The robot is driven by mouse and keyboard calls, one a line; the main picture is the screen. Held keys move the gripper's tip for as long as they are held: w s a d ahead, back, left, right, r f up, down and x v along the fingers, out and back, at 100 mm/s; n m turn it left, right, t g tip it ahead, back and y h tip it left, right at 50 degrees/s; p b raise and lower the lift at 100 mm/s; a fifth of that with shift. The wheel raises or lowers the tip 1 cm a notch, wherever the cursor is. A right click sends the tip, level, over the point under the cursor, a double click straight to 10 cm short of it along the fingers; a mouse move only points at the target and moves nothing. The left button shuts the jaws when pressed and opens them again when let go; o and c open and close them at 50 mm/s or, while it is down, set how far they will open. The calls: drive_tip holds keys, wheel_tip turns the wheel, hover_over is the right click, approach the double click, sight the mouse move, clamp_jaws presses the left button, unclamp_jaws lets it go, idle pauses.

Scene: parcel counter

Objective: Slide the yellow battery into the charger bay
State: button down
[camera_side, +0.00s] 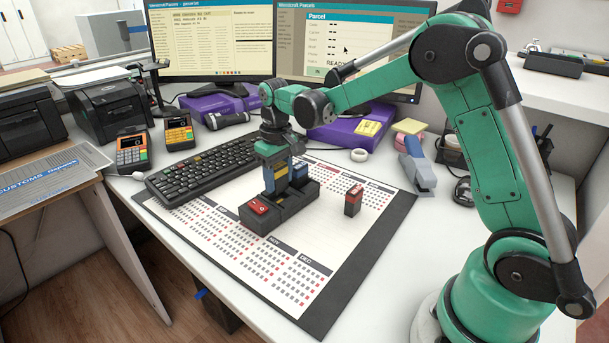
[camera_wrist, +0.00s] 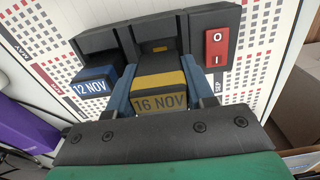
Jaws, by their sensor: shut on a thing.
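The dark charger (camera_side: 262,221) lies on the calendar mat, with a red rocker switch (camera_side: 258,207) at its near end. My gripper (camera_side: 275,178) points down over its middle and is shut on the yellow battery (camera_side: 281,186). In the wrist view, the yellow battery (camera_wrist: 160,102), labelled 16 NOV, is between the two blue fingers and lined up with the middle bay of the charger (camera_wrist: 205,20). Its lower end is at the bay; I cannot tell how deep it is. A blue battery (camera_wrist: 92,84), labelled 12 NOV, stands in the bay beside it.
A red-topped battery (camera_side: 353,201) stands on the mat (camera_side: 345,262) right of the charger. The keyboard (camera_side: 205,170) lies behind left and the stapler (camera_side: 417,170) behind right. The mat's front is clear.

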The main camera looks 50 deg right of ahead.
sight(278, 165)
drive_tip(key=shift+f, duration=1.1)
drive_tip(key=shift+c, duration=1.2)
unclamp_jaws()
drive_tip(key=shift+r, duration=0.1)
drive_tip(key=shift+r, duration=2.75)
drive_tip(key=s+a+r+t, duration=0.2)
drive_tip(key=s+t, duration=0.1)
drive_tip(key=s, duration=0.3)
drive_tip(key=s+a+r+t, duration=0.2)
drive_tip(key=s+a+t, duration=0.1)
drive_tip(key=s, duration=0.4)
drive_tip(key=shift+s+a+t, duration=0.2)
drive_tip(key=shift+t, duration=0.4)
